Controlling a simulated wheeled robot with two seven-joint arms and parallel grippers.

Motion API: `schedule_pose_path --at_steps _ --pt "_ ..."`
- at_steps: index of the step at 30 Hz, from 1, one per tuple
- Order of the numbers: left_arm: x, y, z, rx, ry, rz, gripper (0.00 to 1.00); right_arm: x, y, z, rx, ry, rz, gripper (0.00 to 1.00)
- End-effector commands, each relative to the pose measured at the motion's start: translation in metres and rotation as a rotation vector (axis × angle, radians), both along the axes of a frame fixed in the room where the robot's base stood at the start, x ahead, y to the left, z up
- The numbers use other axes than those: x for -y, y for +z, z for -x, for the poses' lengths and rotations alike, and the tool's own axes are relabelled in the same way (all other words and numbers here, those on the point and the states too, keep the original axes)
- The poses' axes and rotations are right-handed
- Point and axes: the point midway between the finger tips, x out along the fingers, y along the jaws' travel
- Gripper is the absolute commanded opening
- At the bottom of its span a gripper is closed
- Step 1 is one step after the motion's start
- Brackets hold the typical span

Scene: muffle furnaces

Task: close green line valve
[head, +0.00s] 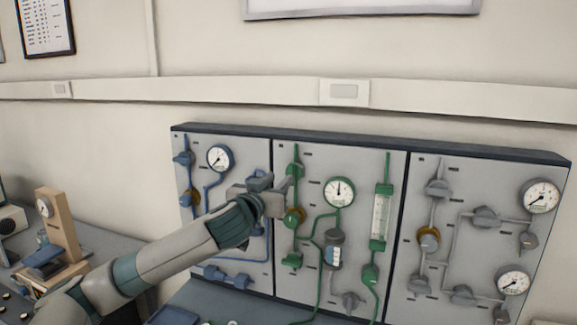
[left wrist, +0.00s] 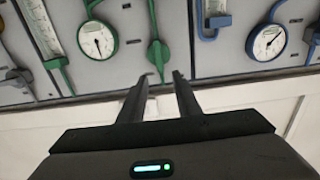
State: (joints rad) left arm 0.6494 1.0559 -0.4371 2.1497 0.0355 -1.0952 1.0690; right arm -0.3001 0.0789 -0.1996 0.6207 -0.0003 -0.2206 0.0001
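The green line runs down the middle panel. Its upper green valve (head: 294,170) is partly covered by my left gripper (head: 284,188), which is at the panel's upper left. In the left wrist view, which looks upside down, a green valve (left wrist: 158,52) with a narrow handle sits just beyond my left gripper (left wrist: 163,76). The two fingers are apart, and the handle's thin end shows between their tips. I cannot tell whether they touch it. My right gripper is not in view.
A green-rimmed gauge (head: 339,191) and a flow tube (head: 381,218) are right of the gripper. The blue-line panel (head: 235,190) is left, partly behind my arm. A grey-line panel (head: 470,185) is right. A wooden stand (head: 60,225) is on the left bench.

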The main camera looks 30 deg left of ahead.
Motion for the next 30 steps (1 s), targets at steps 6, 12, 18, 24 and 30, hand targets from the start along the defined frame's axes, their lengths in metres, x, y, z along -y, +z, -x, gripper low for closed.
schedule_pose_path --at_steps 6,12,18,24,30 --pt "-0.009 0.004 -0.038 0.0 0.002 0.002 0.3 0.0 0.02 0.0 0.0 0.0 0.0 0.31" --pt "-0.016 0.003 -0.065 0.0 0.001 0.001 0.3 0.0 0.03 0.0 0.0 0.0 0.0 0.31" --pt "-0.019 0.001 -0.078 0.0 0.001 0.001 0.3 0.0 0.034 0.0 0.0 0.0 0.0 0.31" --pt "-0.019 0.0 -0.081 0.0 0.0 0.0 0.3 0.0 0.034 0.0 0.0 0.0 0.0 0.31" --pt "-0.019 0.0 -0.08 0.0 0.0 0.0 0.23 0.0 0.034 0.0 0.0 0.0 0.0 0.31"
